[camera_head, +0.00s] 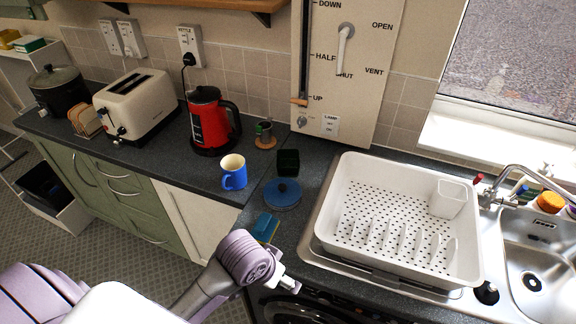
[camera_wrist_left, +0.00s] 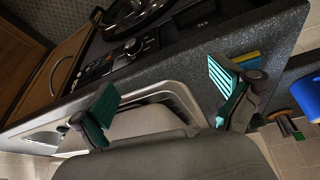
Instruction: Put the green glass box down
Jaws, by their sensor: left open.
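The green glass box (camera_head: 288,162) is a small, dark green box. It stands on the dark counter just behind a round blue lid (camera_head: 283,193) in the head view. I cannot make it out for certain in the left wrist view. My left gripper (camera_head: 287,284) is over the front edge of the counter, well in front of the box and apart from it. In the left wrist view the gripper (camera_wrist_left: 164,104) has its two green-padded fingers spread wide, with nothing between them. My right gripper does not show.
A blue mug (camera_head: 234,172) stands left of the box. A blue and yellow sponge (camera_head: 265,228) lies near the counter's front edge. A white dish rack (camera_head: 405,220) fills the right side beside the sink (camera_head: 540,250). A red kettle (camera_head: 209,121) stands behind.

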